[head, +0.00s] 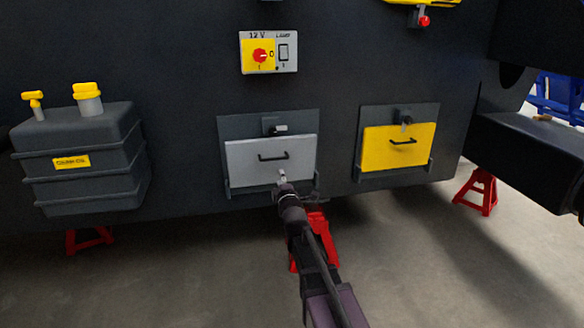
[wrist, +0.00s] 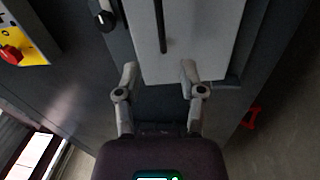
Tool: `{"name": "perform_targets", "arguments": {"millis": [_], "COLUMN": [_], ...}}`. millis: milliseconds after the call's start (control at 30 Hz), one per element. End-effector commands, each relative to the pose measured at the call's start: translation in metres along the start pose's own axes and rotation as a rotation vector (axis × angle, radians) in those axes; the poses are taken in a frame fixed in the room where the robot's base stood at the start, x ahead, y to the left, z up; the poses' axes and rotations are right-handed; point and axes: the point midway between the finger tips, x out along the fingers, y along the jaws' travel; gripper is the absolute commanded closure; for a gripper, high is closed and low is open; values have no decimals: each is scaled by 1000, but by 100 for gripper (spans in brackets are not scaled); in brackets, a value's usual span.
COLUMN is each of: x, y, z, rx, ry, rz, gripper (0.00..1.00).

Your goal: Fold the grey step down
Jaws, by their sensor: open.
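The grey step (head: 245,165) stands upright, folded against the dark chassis, with a black bar handle (head: 272,156) on its face. A small latch (head: 278,129) sits just above its top edge. In the head view my gripper (head: 282,177) appears in front of the step's lower part, below the handle. In the wrist view my gripper (wrist: 160,70) is open and empty. The grey step (wrist: 210,35) and its handle (wrist: 161,28) lie ahead, the handle in line with the gap between the fingers. I see no contact with the handle.
A yellow step (head: 375,150) with its own handle is on the right. A switch panel (head: 268,53) is above, and a dark tank (head: 85,160) with yellow caps is at left. Red jack stands (head: 478,190) are on the floor. Open floor lies in front.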

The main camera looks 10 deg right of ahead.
Motion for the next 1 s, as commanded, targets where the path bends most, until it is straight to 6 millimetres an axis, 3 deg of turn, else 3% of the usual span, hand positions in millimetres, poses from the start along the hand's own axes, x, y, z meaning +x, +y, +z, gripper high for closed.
{"name": "perform_targets", "arguments": {"millis": [1000], "x": [-22], "y": [34], "z": [-2], "rx": [275], "ry": [-64], "rz": [-309], "gripper": [49]}}
